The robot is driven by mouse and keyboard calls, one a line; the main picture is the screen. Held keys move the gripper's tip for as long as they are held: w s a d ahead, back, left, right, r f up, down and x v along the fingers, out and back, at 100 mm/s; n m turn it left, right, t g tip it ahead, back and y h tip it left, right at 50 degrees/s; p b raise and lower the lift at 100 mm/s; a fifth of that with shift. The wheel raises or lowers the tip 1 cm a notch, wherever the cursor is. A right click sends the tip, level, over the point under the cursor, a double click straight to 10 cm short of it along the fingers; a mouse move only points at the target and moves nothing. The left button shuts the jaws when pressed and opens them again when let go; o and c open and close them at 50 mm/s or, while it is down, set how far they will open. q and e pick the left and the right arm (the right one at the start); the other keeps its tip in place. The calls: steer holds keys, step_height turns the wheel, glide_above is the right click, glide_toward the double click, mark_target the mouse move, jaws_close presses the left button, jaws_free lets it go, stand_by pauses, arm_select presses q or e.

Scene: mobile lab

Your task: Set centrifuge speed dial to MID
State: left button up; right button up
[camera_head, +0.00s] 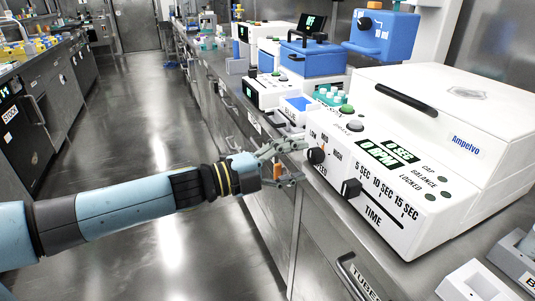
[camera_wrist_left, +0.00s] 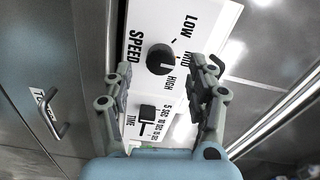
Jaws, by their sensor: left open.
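The white centrifuge (camera_head: 450,130) stands on the counter at the right in the head view. Its black round speed dial (camera_head: 316,155) is on the sloped front panel, beside the labels LOW, MID and HIGH. In the left wrist view the dial (camera_wrist_left: 160,59) sits between and slightly beyond my fingertips; which label it points to is not clear. My left gripper (camera_head: 287,162) is open and empty in front of the panel's left end. In the left wrist view its fingers (camera_wrist_left: 168,70) stand apart on either side of the dial, not visibly touching it. My right gripper is not in view.
A black TIME slider (camera_head: 351,187) sits right of the dial, near 5 SEC. Green and grey buttons (camera_head: 355,126) are above. Blue-topped devices (camera_head: 310,58) stand farther back. The aisle floor (camera_head: 150,130) is clear.

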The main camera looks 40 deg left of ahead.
arm_select(q)
steer(key=v, duration=0.8)
steer(key=shift+s, duration=0.25)
steer(key=shift+w+a, duration=0.1)
steer(key=s+a+f+n+g+y, duration=0.1)
steer(key=s+f+n+g+y, duration=0.2)
steer(key=f, duration=0.6)
steer(key=s+a+f+n+y, duration=0.15)
steer(key=f+n, duration=0.25)
steer(key=f, duration=0.6)
steer(key=s+f+n+g+y, duration=0.2)
steer(key=s+f+n+y, duration=0.15)
steer(key=f, duration=0.55)
steer(key=s+d+f+n+g, duration=0.2)
steer(key=s+f, duration=0.3)
steer(key=s, duration=0.4)
steer(key=s+d+f+n+g, duration=0.2)
steer(key=s+f+n+g, duration=0.2)
steer(key=s, duration=0.6)
steer(key=s+d+f+n+g, duration=0.3)
steer(key=s+f+g, duration=0.1)
steer(key=s+f, duration=0.4)
steer(key=shift+s+f+g, duration=0.25)
steer(key=shift+s+g, duration=0.15)
steer(key=shift+s, duration=0.55)
